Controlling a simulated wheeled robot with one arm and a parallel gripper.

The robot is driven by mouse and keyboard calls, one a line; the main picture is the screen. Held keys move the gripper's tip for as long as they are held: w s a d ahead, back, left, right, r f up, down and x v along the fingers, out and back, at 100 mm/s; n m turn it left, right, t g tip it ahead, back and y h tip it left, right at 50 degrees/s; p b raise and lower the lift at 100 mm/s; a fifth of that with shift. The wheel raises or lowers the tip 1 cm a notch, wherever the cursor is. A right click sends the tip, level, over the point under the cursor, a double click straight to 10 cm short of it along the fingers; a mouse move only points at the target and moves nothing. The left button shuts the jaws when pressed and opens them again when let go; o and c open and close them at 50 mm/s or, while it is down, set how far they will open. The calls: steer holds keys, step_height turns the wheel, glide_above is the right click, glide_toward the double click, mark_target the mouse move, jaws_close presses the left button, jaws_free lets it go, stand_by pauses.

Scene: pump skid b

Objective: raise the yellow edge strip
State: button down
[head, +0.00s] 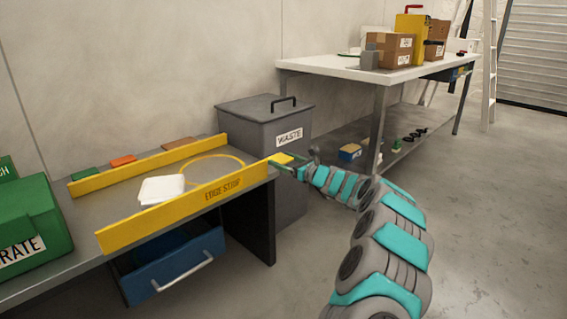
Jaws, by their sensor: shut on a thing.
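The yellow edge strip (190,203), lettered EDGE STRIP, runs along the front edge of the grey bench (112,202), its broad face toward me. My gripper (277,163) is at the strip's right end, shut on it; a small flat yellow piece (283,158) shows there by the fingers. The exact contact is small and partly hidden. A white folded item (161,189) lies at the strip's upper edge near its middle.
A second yellow strip (140,170) lines the bench's back. A yellow ring, small coloured blocks and a green crate (27,232) are on the bench. A grey waste bin (262,150) stands behind its right end. A blue drawer (175,262) is open below. Floor at right is clear.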

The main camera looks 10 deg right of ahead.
steer(key=shift+c, duration=0.5)
jaws_free()
steer(key=shift+r, duration=0.4)
steer(key=shift+o, duration=0.5)
steer(key=shift+f, duration=0.1)
steer(key=v, duration=0.7)
steer(key=shift+s+d, duration=0.25)
steer(key=shift+s, duration=0.05)
